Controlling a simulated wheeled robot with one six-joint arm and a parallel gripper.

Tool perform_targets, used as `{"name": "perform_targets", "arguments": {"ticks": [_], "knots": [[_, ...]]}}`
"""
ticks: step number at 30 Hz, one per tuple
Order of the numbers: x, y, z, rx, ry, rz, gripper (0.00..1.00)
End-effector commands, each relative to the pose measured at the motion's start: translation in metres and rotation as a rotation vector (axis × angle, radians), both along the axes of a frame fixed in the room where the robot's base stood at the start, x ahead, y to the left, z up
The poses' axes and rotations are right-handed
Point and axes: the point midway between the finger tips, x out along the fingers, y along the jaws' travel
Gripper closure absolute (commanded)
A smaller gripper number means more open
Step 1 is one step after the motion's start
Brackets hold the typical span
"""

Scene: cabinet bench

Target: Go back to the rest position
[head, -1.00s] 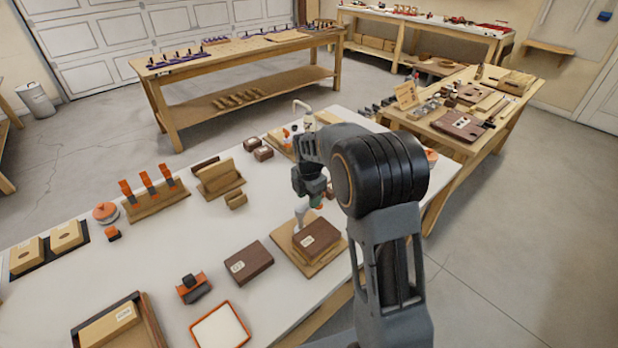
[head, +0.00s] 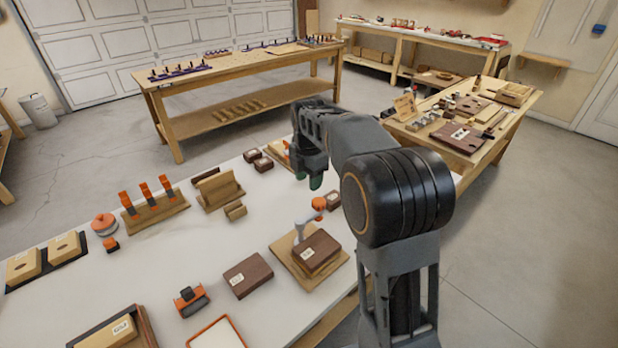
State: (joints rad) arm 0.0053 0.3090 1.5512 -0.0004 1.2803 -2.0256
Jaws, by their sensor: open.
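My gripper (head: 309,180) is at the end of my raised arm, above the back right part of the white bench top (head: 190,260). It points down with its greenish fingertips apart, and nothing shows between them. Below and in front of it, a dark brown block (head: 316,251) with a pale label lies on a wooden board (head: 286,262). A white and orange clamp-like piece (head: 311,217) stands at the back of that board. My gripper is clear of all of these. My arm hides part of the bench's right side.
A second labelled brown block (head: 248,275) lies left of the board. A rack with orange-topped pieces (head: 155,204), a wooden holder (head: 217,190) and an orange-rimmed tray (head: 217,333) are also on the bench. Another cluttered table (head: 465,135) stands behind my arm to the right.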

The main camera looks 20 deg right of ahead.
Motion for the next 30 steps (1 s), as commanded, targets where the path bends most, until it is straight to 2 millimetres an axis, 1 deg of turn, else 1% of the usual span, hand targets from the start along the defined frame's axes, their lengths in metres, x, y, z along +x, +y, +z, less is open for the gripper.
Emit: {"name": "perform_targets", "arguments": {"ticks": [9, 11, 14, 17, 18, 20, 21, 23, 24, 26, 27, 29, 30], "knots": [[0.000, 0.000, 0.000, 0.000, 0.000, -0.001, 0.53], [0.000, 0.000, 0.000, 0.000, 0.000, -0.041, 0.53], [0.003, 0.000, -0.001, 0.001, -0.014, -0.176, 0.53], [0.000, 0.000, -0.012, 0.004, -0.014, -0.397, 0.53], [-0.004, 0.000, -0.020, 0.003, -0.007, -0.503, 0.53], [-0.013, 0.000, -0.027, 0.003, -0.006, -0.671, 0.53], [-0.021, 0.000, -0.030, 0.004, -0.007, -0.783, 0.53], [-0.035, 0.001, -0.032, 0.010, -0.015, -0.951, 0.53], [-0.045, 0.001, -0.033, 0.017, -0.023, -1.063, 0.53], [-0.062, 0.002, -0.033, 0.028, -0.035, -1.231, 0.53], [-0.075, 0.002, -0.032, 0.040, -0.045, -1.343, 0.53], [-0.096, 0.003, -0.032, 0.062, -0.060, -1.509, 0.53], [-0.111, 0.003, -0.032, 0.080, -0.071, -1.617, 0.53]]}}
